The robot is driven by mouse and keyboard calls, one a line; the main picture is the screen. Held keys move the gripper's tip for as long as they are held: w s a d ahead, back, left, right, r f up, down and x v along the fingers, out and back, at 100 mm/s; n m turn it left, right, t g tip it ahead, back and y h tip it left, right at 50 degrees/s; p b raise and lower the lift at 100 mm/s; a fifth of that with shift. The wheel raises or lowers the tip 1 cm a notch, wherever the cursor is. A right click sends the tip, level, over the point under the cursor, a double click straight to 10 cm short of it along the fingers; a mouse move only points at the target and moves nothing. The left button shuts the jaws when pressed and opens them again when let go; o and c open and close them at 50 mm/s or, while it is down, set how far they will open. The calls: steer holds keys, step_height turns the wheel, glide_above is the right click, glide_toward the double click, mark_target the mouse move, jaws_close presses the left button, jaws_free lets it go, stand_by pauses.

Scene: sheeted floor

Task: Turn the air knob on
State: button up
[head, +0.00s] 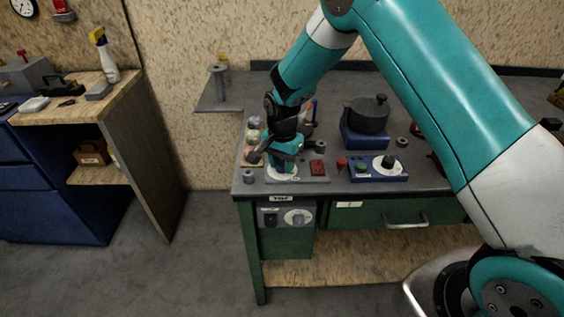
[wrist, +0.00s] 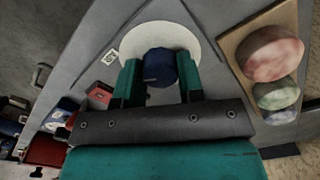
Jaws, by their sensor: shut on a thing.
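A dark blue round knob (wrist: 160,66) stands in the middle of a white round dial plate (wrist: 205,40) on a grey base. My gripper (wrist: 158,74) has its two teal fingers on either side of this knob and is shut on it. In the head view, my gripper (head: 285,158) points down over the near left part of the workbench, above the white dial plate (head: 281,177). It hides the knob there. Whether this knob bears the air label, and which setting it points to, cannot be read.
A wooden board with round pieces (wrist: 272,60) is close beside the dial. A front panel (head: 286,216) hangs below the bench edge.

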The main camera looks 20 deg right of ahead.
mark_target(282, 163)
steer(key=o, duration=0.9)
step_height(282, 163, up, 18)
steer(key=shift+f+b, duration=0.25)
steer(key=shift+b, duration=0.8)
steer(key=s+a+r+n+y, duration=0.1)
steer(key=s+n, duration=0.4)
steer(key=s, duration=0.5)
steer(key=s+a+r+n+y, duration=0.1)
steer(key=s+a+r+n, duration=0.1)
steer(key=s+n, duration=0.4)
steer(key=s+a+r+n+y, duration=0.1)
steer(key=s+n, duration=0.5)
steer(key=s, duration=0.9)
steer(key=shift+a+r+y, duration=0.35)
steer(key=shift+r+y, duration=0.25)
steer(key=shift+r, duration=0.2)
